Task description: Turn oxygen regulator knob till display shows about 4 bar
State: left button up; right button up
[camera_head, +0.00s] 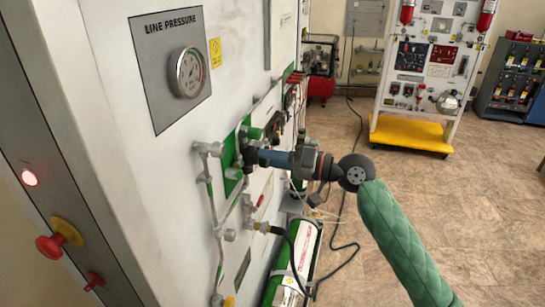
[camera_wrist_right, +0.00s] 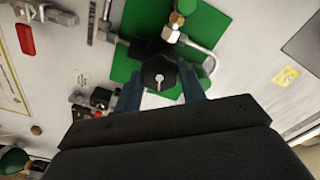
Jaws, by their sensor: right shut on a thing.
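The oxygen regulator knob (camera_wrist_right: 158,76) is black with a pale key-shaped mark and sits in front of a green plate (camera_wrist_right: 122,62) in the right wrist view. My right gripper (camera_wrist_right: 160,90) has its two blue fingers on either side of the knob and is shut on it. In the head view the right gripper (camera_head: 252,157) reaches the panel at the green plate (camera_head: 231,160), and the knob is mostly hidden there. The line pressure gauge (camera_head: 187,72) is a round dial on a grey plate at upper left; its reading is too small to tell. My left gripper is not in view.
Pipes and fittings (camera_head: 214,149) run along the white panel around the knob. A green cylinder (camera_head: 296,262) stands low by the panel. A white trainer stand (camera_head: 425,70) on a yellow base is at the back. The brown floor at right is mostly clear, with a black hose.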

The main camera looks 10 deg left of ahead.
jog(key=shift+r, duration=0.1)
jog(key=o, duration=1)
jog(key=shift+c, duration=0.2)
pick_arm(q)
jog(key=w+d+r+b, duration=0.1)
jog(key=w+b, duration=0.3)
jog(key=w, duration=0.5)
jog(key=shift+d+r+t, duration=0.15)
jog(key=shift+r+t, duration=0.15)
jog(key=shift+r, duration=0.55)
pick_arm(e)
jog(key=s+d, duration=0.1)
jog(key=d, duration=0.6)
jog(key=shift+s+d, duration=0.15)
jog(key=shift+d, duration=0.15)
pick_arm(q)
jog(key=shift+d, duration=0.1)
